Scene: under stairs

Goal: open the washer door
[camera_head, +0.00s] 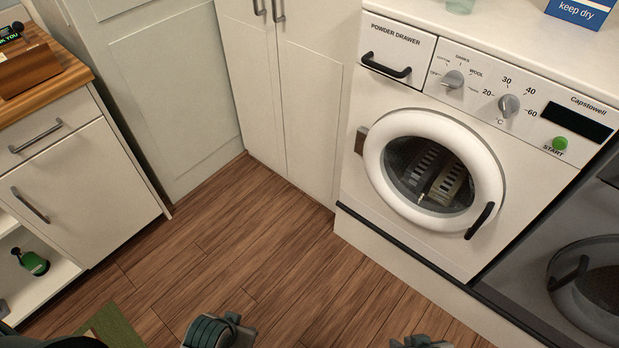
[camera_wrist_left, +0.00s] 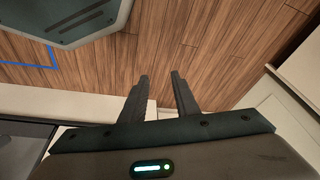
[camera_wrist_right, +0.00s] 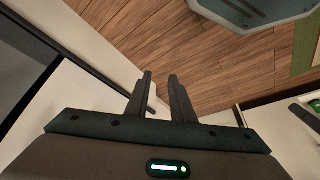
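The white washer (camera_head: 400,245) stands at the right in the head view. Its round door (camera_head: 430,175) has a thick white rim and dark glass, and looks shut. A black handle (camera_head: 480,220) sits on the door's lower right edge, and a hinge (camera_head: 361,141) is at its left. My left gripper (camera_wrist_left: 159,76) is open and empty in the left wrist view, with wood floor between its fingers. My right gripper (camera_wrist_right: 160,76) is open and empty in the right wrist view, with a narrower gap. Both are well apart from the door handle.
A powder drawer (camera_head: 386,69) and control panel (camera_head: 520,95) are above the door. A second, dark machine (camera_head: 590,290) with a round door adjoins at right. Cabinets (camera_head: 75,165) stand at left and tall doors (camera_head: 285,85) behind. The wood floor (camera_head: 270,235) before the washer is clear.

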